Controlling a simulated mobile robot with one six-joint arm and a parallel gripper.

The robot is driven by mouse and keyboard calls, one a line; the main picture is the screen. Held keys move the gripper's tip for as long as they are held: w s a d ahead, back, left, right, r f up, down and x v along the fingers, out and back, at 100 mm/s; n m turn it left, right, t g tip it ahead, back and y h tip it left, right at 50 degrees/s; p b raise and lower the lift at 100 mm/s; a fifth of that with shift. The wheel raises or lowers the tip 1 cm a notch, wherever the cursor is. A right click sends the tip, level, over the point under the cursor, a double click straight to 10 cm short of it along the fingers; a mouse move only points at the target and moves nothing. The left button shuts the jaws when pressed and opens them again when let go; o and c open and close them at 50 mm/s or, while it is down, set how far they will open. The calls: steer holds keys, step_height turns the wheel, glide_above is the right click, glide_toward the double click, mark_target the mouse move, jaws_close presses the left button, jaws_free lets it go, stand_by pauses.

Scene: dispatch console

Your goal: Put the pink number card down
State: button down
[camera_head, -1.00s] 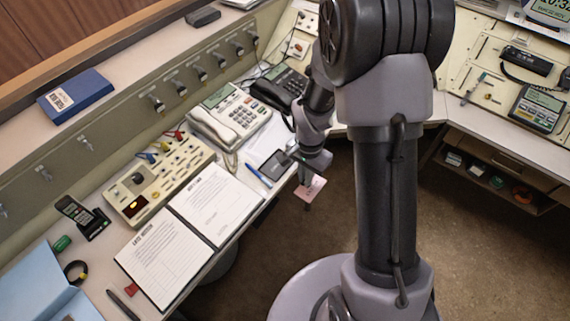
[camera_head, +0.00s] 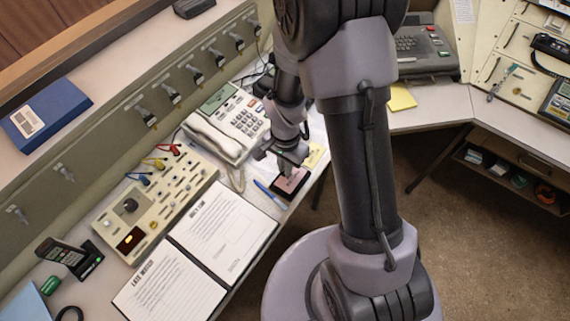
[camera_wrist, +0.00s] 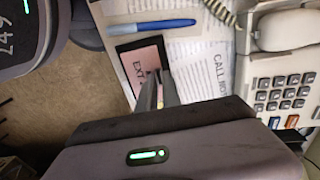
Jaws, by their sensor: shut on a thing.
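My gripper (camera_head: 284,170) is shut on the pink number card (camera_head: 289,184), low over the desk near its front edge. In the wrist view the gripper's fingers (camera_wrist: 157,86) come down onto the card (camera_wrist: 138,62), which shows dark print beginning "EXT"; the fingers hide the rest. The card lies flat over a small black tray or pad (camera_wrist: 119,44), whose dark border shows around it. I cannot tell whether the card touches the black surface or hovers just above it.
A blue pen (camera_head: 271,195) lies beside the black pad. A beige desk phone (camera_head: 228,128) stands behind it. An open binder (camera_head: 222,228) with printed pages lies to the left. A yellow note (camera_head: 315,155) lies to the right. The desk's front edge is close.

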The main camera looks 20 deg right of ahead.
steer(key=shift+f+b, duration=0.7)
steer(key=c, duration=1.5)
jaws_free()
steer(key=shift+r, duration=0.1)
steer(key=shift+c, duration=0.2)
step_height(320, 180, up, 25)
steer(key=s+n+t+p, duration=0.2)
steer(key=p, duration=0.5)
steer(key=s+a+r+n+t+y, duration=0.2)
steer(key=s+a+r+n+t, duration=0.1)
steer(key=s+r, duration=0.7)
steer(key=shift+s+a+r+n+t, duration=0.35)
steer(key=shift+a+r+n+t, duration=0.1)
steer(key=shift+r+n, duration=0.3)
